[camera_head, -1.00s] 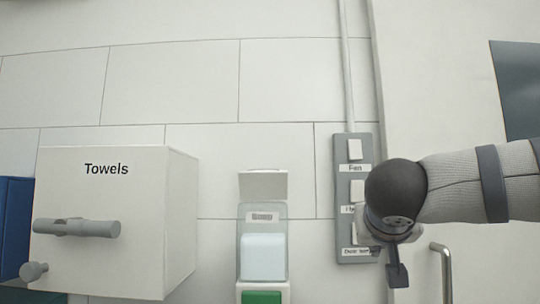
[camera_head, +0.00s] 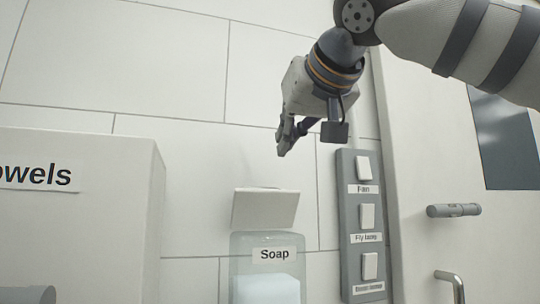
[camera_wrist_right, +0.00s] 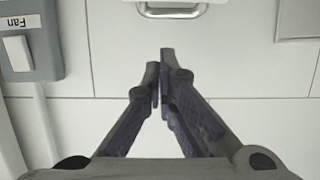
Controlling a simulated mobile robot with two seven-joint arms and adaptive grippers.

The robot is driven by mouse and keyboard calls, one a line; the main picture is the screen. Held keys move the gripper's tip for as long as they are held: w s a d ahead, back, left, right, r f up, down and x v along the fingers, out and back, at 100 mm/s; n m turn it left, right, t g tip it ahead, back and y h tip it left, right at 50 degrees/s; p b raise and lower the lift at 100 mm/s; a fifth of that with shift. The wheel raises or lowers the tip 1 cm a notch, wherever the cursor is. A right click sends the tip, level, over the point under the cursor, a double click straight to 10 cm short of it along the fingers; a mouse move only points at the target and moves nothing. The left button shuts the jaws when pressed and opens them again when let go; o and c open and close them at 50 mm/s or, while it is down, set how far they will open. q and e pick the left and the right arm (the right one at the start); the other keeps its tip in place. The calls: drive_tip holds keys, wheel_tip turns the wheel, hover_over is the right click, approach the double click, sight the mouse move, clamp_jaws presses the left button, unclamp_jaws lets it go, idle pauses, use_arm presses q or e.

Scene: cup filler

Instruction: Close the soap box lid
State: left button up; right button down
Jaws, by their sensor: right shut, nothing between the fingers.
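The soap box (camera_head: 265,285) is a translucent grey dispenser labelled Soap on the wall, with a white block inside. Its pale lid (camera_head: 265,210) stands raised above the box, open. My right gripper (camera_head: 283,148) is shut and empty, above and slightly right of the lid, apart from it. In the right wrist view its fingertips (camera_wrist_right: 160,62) meet in front of the tiled wall. A pale edge with a grey handle-like bar (camera_wrist_right: 172,12) at the top of that view appears to be the lid. My left gripper is not in view.
A switch panel (camera_head: 348,222) with several white switches is right of the soap box. A large white towels box (camera_head: 100,225) juts out on the left. A door with a grey handle (camera_head: 455,210) is at the right. Tiled wall is bare above the lid.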

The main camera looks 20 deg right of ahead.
hover_over(278, 190)
drive_tip(key=w, duration=0.3)
wheel_tip(278, 190, down, 3)
drive_tip(key=shift+s+r, duration=0.1)
drive_tip(key=shift+f, duration=0.25)
drive_tip(key=s, duration=0.1)
drive_tip(key=s+f, duration=0.1)
drive_tip(key=s, duration=0.1)
drive_tip(key=shift+s+f, duration=0.1)
drive_tip(key=shift+f, duration=0.2)
drive_tip(key=shift+w+f, duration=0.1)
drive_tip(key=shift+w, duration=0.1)
